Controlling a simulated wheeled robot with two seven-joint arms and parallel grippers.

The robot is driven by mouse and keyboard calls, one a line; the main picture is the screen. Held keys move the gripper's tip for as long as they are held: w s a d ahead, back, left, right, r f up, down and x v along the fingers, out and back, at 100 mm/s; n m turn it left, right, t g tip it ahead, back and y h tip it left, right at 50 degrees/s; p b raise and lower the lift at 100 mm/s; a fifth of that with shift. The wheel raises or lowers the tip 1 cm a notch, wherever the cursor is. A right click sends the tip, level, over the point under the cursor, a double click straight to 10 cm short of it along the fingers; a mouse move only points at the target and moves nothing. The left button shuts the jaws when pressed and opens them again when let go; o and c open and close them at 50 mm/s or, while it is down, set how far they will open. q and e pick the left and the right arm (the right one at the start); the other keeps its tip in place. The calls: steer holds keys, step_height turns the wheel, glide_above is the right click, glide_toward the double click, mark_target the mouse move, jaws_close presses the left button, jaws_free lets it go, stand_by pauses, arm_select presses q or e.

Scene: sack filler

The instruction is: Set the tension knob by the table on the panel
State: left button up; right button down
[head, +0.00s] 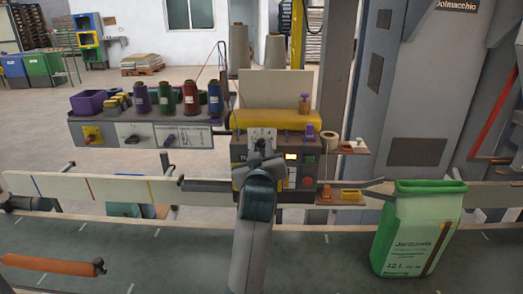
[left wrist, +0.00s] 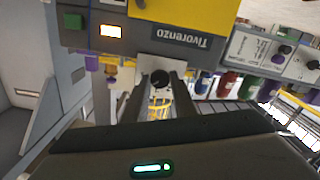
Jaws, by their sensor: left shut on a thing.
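The sewing head (head: 240,150) stands behind the belt, with a white dial plate (head: 262,133) on its front. In the left wrist view, which is upside down, the black round knob (left wrist: 160,78) sits on this white plate. My left gripper (head: 262,158) reaches up to the plate, its fingers shut on the knob; in the wrist view its fingers (left wrist: 158,90) stand on both sides of it. The gripper hides most of the knob in the head view. A grey panel (head: 205,140) at left carries more knobs and small print, unreadable here. My right gripper is not in view.
Thread spools (head: 190,97) stand on the shelf above the grey panel. A green and white sack (head: 420,230) stands on the belt (head: 330,250) at right. An orange roller (head: 50,265) lies at lower left. A small wooden shelf (head: 345,149) juts out right of the head.

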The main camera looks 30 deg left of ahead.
arm_select(q)
steer(key=shift+n, duration=1.1)
steer(key=o, duration=1)
steer(key=shift+o, duration=0.2)
